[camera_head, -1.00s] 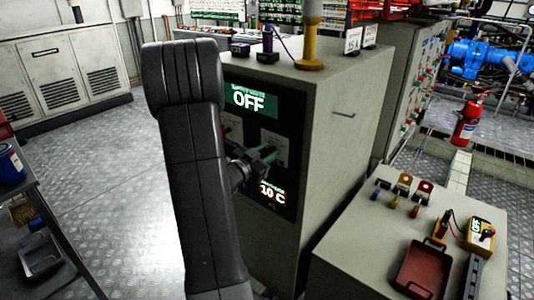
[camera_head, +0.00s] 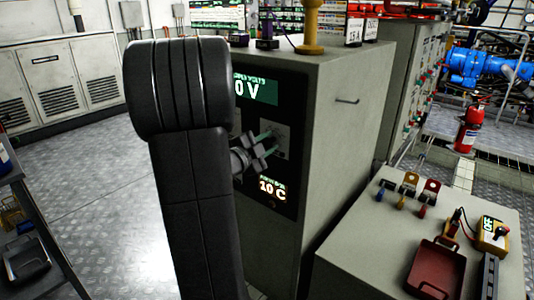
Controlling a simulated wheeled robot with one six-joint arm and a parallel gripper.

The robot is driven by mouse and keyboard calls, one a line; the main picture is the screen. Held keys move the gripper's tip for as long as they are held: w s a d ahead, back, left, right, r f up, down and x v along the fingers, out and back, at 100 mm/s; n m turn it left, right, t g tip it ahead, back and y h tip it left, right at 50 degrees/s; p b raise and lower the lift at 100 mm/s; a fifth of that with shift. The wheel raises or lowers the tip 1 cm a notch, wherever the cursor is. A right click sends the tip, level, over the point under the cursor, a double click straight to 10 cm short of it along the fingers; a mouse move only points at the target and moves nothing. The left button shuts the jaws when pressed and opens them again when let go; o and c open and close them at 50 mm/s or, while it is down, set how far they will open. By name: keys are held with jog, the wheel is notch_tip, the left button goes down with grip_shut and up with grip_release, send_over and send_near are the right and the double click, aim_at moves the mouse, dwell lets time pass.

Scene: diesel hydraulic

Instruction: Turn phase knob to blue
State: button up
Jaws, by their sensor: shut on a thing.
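The grey cabinet (camera_head: 340,130) stands in the middle with a black front panel (camera_head: 285,90). My gripper (camera_head: 266,146) is at the panel, shut on a knob in front of a pale plate. The knob is mostly hidden by the jaws, and its label and pointer cannot be read. The jaws look tilted. Above, a green display (camera_head: 256,90) reads "0 V", its left part hidden behind my arm. Below, a lower display (camera_head: 272,189) reads "10 C". My dark arm covers the left of the panel. I cannot make out a blue mark.
A lower bench (camera_head: 345,245) at right holds a red tray (camera_head: 437,268), a yellow meter (camera_head: 492,234) and several coloured lugs. A yellow post (camera_head: 310,30) stands on the cabinet top. A fire extinguisher (camera_head: 467,130) stands farther right. A dark table edge is at far left; the floor between is clear.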

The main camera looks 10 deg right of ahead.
jog(key=m+b, duration=0.4)
jog(key=shift+f+m, duration=0.3)
jog(key=shift+f, duration=0.05)
jog(key=m+b, duration=0.3)
jog(key=shift+f+m+b, duration=0.1)
jog(key=shift+m+b, duration=0.2)
jog(key=shift+b, duration=0.1)
jog(key=m+b, duration=0.3)
jog(key=shift+m, duration=0.3)
jog(key=shift+m+b, duration=1.35)
jog(key=shift+m, duration=0.35)
jog(key=o, duration=1)
jog(key=shift+r, duration=0.2)
jog(key=p+v, duration=0.3)
jog(key=v, duration=1.1)
